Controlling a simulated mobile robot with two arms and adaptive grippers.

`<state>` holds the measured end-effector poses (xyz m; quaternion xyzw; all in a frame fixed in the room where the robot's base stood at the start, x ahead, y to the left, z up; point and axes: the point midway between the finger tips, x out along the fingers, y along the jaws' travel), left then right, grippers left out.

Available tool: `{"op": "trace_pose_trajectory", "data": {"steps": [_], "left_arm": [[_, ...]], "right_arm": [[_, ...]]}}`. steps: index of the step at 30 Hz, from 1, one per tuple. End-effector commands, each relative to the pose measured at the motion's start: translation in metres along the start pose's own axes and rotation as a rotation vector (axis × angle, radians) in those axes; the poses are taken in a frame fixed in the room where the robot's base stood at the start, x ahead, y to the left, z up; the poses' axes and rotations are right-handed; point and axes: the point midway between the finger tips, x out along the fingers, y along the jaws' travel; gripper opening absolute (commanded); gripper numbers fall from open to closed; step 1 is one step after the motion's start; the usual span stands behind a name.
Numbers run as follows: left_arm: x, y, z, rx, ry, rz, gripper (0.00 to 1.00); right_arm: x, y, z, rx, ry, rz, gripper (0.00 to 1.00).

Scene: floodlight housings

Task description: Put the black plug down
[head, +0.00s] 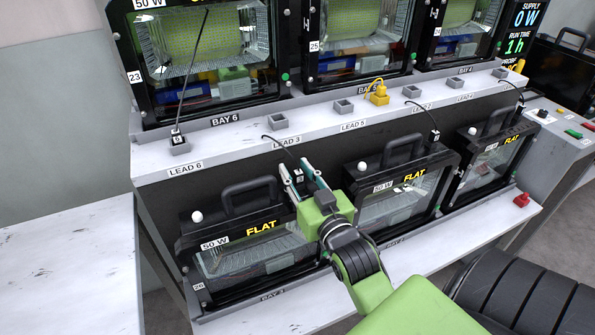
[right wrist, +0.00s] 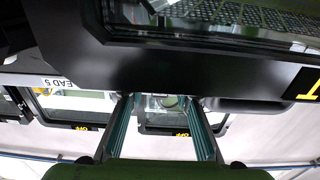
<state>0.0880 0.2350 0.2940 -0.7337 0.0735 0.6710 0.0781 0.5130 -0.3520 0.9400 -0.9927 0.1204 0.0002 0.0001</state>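A black plug (head: 298,174) with a small white label shows between the fingertips of my right gripper (head: 297,168). It is at the back right top corner of the bay 3 floodlight housing (head: 240,228), below the LEAD 3 label. A thin black cable runs to it from the ledge. The fingers stand apart; in the right wrist view there is a see-through gap between the fingertips (right wrist: 160,100), and I cannot make out the plug there. Whether the plug touches a finger or the housing is hidden. My left gripper is out of view.
The grey ledge (head: 226,145) carries several sockets, one with a yellow plug (head: 378,94). Another black plug (head: 177,138) stands at LEAD 6. The bay 2 housing (head: 400,193) is right of my gripper. A white table (head: 70,260) at left is clear.

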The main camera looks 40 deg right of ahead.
Motion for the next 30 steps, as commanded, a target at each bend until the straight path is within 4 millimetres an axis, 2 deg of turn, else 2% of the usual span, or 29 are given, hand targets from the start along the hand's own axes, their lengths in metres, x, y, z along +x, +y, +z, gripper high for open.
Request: {"op": "trace_pose_trajectory", "data": {"steps": [6,21,30], "left_arm": [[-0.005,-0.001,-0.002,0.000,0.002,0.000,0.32],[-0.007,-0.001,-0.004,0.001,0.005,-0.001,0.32],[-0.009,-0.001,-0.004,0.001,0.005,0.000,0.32]], "right_arm": [[-0.002,0.000,-0.015,0.000,0.001,0.000,0.29],[-0.086,0.000,-0.010,0.000,-0.004,0.000,0.29],[-0.116,0.000,-0.011,0.001,-0.003,0.000,0.29]]}}
